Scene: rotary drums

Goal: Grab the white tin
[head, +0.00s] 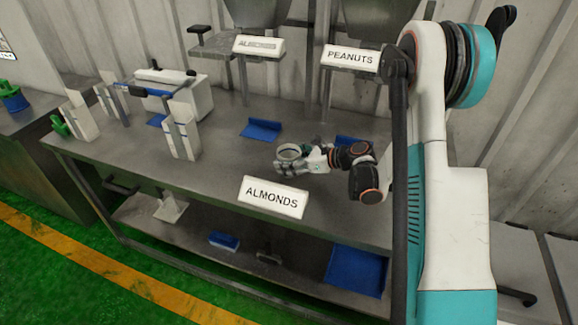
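A small, round, whitish open-topped tin (289,150) shows on the metal table, right of centre in the head view. My gripper (286,166) is right at the tin, reaching in from the right, with its fingers along the tin's near side. The fingers overlap the lower part of the tin and hide it. I cannot tell whether they are closed on it or only beside it.
An ALMONDS sign (273,197) stands at the table's front edge, near my gripper. Blue scoops (261,130) lie behind. A white machine with a frame (172,95) and white holders (182,137) stand left. Hoppers with a PEANUTS sign (350,57) are at the back.

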